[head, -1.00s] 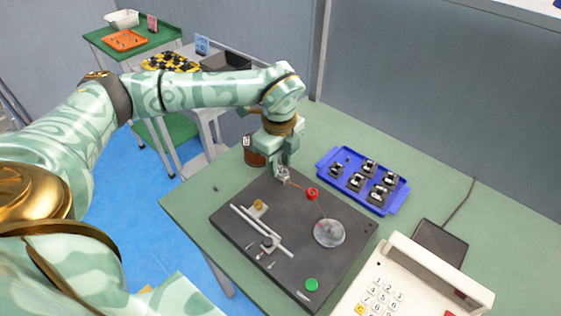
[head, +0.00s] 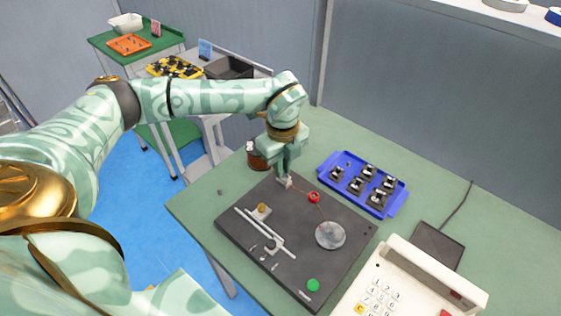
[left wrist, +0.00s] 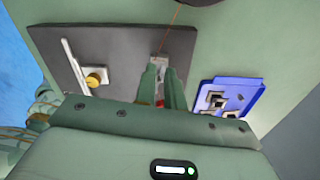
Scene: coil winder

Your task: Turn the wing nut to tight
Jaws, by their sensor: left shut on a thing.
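My left gripper (head: 287,178) points down at the back edge of the dark winder plate (head: 235,228). Its fingers are shut at a small grey metal fitting, where the copper wire runs. In the left wrist view the two fingers (left wrist: 161,80) come together at this pale grey fitting (left wrist: 158,62). The wing nut appears to be held between the fingertips, which mostly hide it; its angle cannot be made out. My right gripper is not in view.
A blue tray (head: 397,205) stands right, a keypad box (head: 395,285) in front. A copper-coloured spool (head: 258,160) stands behind the gripper.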

